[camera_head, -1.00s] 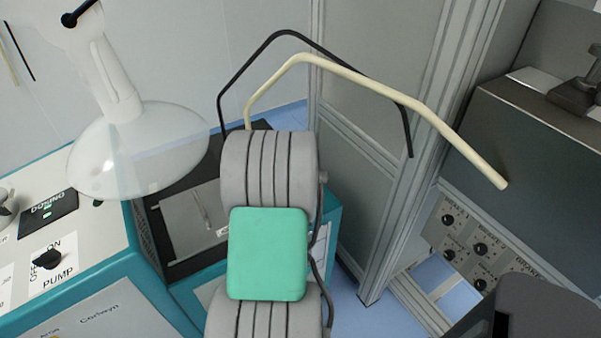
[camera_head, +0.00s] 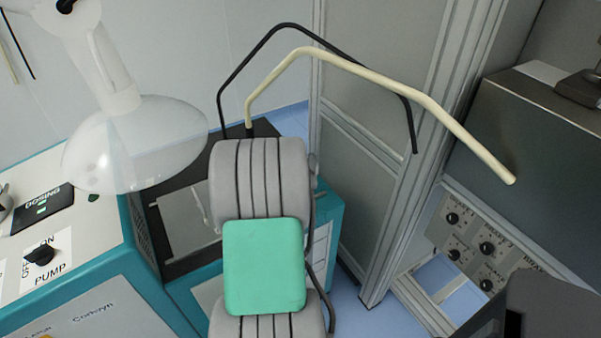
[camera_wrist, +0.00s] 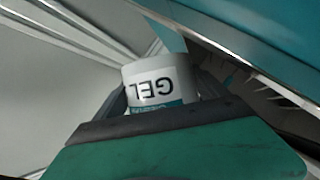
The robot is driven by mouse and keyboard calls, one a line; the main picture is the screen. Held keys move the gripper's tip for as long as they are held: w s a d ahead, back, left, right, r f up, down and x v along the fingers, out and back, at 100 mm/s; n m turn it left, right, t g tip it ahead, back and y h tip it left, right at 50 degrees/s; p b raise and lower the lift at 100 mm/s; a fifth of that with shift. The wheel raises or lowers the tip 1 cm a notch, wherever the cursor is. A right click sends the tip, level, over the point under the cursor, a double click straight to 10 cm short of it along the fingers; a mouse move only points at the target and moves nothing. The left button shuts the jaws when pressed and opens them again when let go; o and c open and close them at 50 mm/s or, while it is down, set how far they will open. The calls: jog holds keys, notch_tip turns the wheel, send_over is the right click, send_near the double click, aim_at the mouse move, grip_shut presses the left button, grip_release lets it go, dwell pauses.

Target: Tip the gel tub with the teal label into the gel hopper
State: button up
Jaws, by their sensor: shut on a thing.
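The gel tub (camera_wrist: 160,84) is a white tub with dark "GEL" lettering and a teal band on its label. It shows in the wrist view, its lettering upside down in the picture. My gripper (camera_wrist: 162,92) is shut on it, with a dark finger at each side. The tub's mouth and contents cannot be made out. In the head view my arm hides the gripper and tub.
A white and teal machine (camera_head: 85,225) with dosing and pump controls stands at left. A framed grey panel (camera_head: 375,95) and a control box with several knobs (camera_head: 475,240) are at right. Bent black and cream rods arch above my arm. Blue floor shows between.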

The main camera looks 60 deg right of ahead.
jog(key=shift+w+n+b, duration=0.1)
jog(key=shift+n+b, duration=0.3)
jog(key=shift+b, duration=0.2)
jog(key=shift+w+a+r+n+h+b, duration=0.15)
jog(key=shift+r+n+h+b, duration=0.25)
jog(key=shift+n+h+b, duration=0.25)
jog(key=shift+r+n+b, duration=0.2)
jog(key=shift+n+b, duration=0.05)
jog(key=shift+b, duration=0.2)
jog(key=shift+r+g, duration=0.1)
jog(key=shift+g, duration=0.2)
jog(key=shift+w+a+r+n+h+b, duration=0.25)
jog(key=shift+r+n+h+b, duration=0.25)
jog(key=shift+n+b, duration=0.5)
jog(key=shift+w+a+r+n+h+b, duration=0.1)
jog(key=shift+r+n+h+b, duration=0.15)
jog(key=shift+n+b, duration=0.25)
jog(key=shift+w+a+r+n+h+b, duration=0.2)
jog(key=shift+n+h+b, duration=0.1)
jog(key=shift+n+b, duration=0.25)
